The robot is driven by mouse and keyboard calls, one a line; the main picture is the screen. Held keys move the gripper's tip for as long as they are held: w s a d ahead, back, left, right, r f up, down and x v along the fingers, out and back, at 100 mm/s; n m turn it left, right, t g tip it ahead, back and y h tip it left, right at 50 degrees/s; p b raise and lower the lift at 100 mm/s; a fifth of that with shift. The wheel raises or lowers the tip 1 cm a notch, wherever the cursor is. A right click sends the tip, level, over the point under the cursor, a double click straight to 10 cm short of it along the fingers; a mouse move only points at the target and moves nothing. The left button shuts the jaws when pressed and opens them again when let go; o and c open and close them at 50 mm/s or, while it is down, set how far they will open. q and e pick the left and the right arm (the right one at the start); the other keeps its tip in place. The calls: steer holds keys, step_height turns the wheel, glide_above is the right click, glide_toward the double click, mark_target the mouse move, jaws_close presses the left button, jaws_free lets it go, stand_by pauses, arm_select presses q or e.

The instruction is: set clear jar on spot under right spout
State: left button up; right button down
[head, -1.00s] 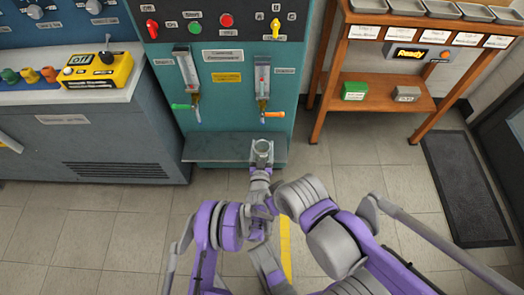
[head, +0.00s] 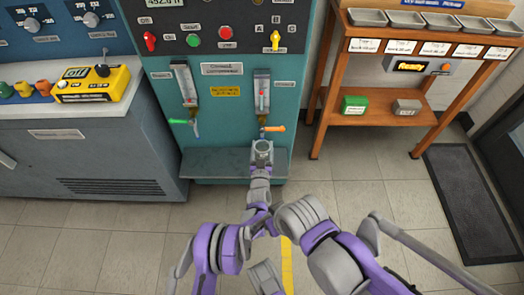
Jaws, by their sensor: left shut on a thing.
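The clear jar (head: 262,146) is small and upright in the head view, at the end of my left arm. My left gripper (head: 262,157) is shut on it. The jar appears just below the right spout (head: 262,133), which has an orange handle (head: 273,129). Whether it rests on the teal shelf (head: 215,160) or hangs above it I cannot tell. The spot under the spout is hidden by the jar and gripper. My right gripper cannot be made out.
The left spout has a green handle (head: 179,121); the shelf below it is bare. A grey bench with a yellow meter (head: 85,85) stands at left. A wooden rack (head: 375,130) with trays stands at right. A dark mat (head: 468,200) lies on the floor.

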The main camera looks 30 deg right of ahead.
arm_select(q)
steer(key=shift+w+d+f+b, duration=0.1)
steer(key=shift+f+b, duration=0.2)
steer(key=shift+f, duration=0.1)
stand_by(0.8)
steer(key=o, duration=1.4)
steer(key=shift+c, duration=0.2)
steer(key=p+v, duration=0.2)
steer(key=v, duration=0.9)
